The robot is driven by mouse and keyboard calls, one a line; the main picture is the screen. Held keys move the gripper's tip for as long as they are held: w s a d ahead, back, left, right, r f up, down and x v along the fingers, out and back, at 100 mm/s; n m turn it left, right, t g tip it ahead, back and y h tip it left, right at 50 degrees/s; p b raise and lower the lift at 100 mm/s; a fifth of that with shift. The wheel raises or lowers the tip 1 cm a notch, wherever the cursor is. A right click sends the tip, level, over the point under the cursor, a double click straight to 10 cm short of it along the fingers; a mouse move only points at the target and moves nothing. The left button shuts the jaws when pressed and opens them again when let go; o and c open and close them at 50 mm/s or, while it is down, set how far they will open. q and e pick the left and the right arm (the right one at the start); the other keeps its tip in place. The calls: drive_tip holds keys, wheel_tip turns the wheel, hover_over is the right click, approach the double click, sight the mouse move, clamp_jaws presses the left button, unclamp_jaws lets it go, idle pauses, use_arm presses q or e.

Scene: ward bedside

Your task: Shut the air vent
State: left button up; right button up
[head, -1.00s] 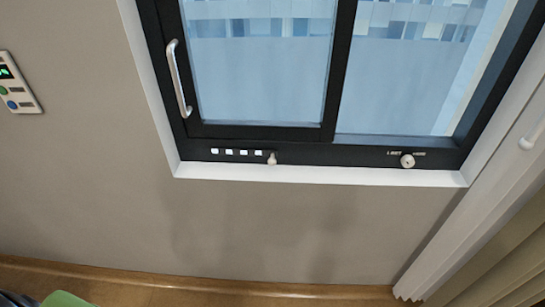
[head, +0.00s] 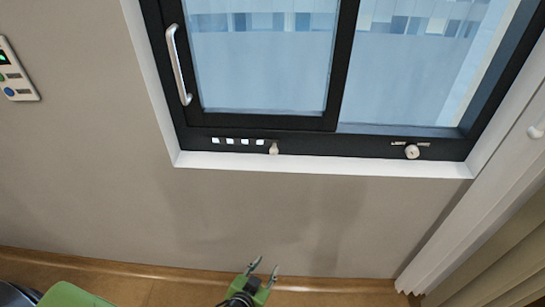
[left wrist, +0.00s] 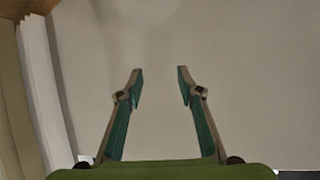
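The air vent (head: 237,141) is a row of several small bright slots in the dark lower rail of the window frame. A small pale knob (head: 273,148) sits at the right end of this row. The slots show white, so light comes through them. My left gripper (head: 264,268) is at the bottom of the head view, well below the vent and knob. In the left wrist view its two fingers (left wrist: 160,72) are apart with nothing between them, in front of plain wall. My right gripper is not in view.
A round pale knob (head: 412,152) with small lettering sits farther right on the rail. The window has a metal handle (head: 179,65) at left. A white sill edge (head: 330,168) runs below. A pale curtain (head: 480,215) hangs at right. The wall between gripper and sill is clear.

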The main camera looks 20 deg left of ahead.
use_arm(q)
drive_tip(key=w+r+t, duration=0.2)
drive_tip(key=r, duration=0.5)
drive_tip(key=w+r+t, duration=0.1)
drive_tip(key=w+r, duration=0.2)
drive_tip(key=r, duration=0.4)
drive_tip(key=n+t+y, duration=0.1)
drive_tip(key=t+y, duration=0.1)
drive_tip(key=t, duration=0.2)
approach(273, 154)
drive_tip(key=w, duration=0.6)
drive_tip(key=w+a, duration=0.1)
drive_tip(key=w, duration=0.2)
drive_tip(key=shift+w+r, duration=0.25)
drive_tip(key=shift+w, duration=0.1)
